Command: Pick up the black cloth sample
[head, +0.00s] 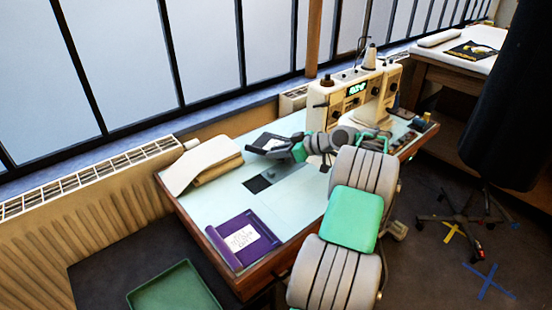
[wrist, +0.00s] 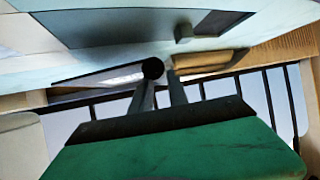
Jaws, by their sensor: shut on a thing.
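The black cloth sample (head: 268,142), with a pale label, is beside my gripper (head: 287,149) over the back of the pale table top, left of the sewing machine. In the wrist view the sample (wrist: 105,76) shows nearly edge-on, with a dark rolled edge at the fingers. My gripper (wrist: 160,90) is shut on this edge. The sample appears held above the table, tilted. A purple cloth sample (head: 262,239) with a white label lies at the table's near left corner.
The cream sewing machine (head: 345,98) stands close to the right of my gripper. Folded beige cloth (head: 210,160) lies at the back left. A dark rectangle (head: 258,184) shows on the table. A green tray (head: 174,290) is at lower left. The table's left middle is clear.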

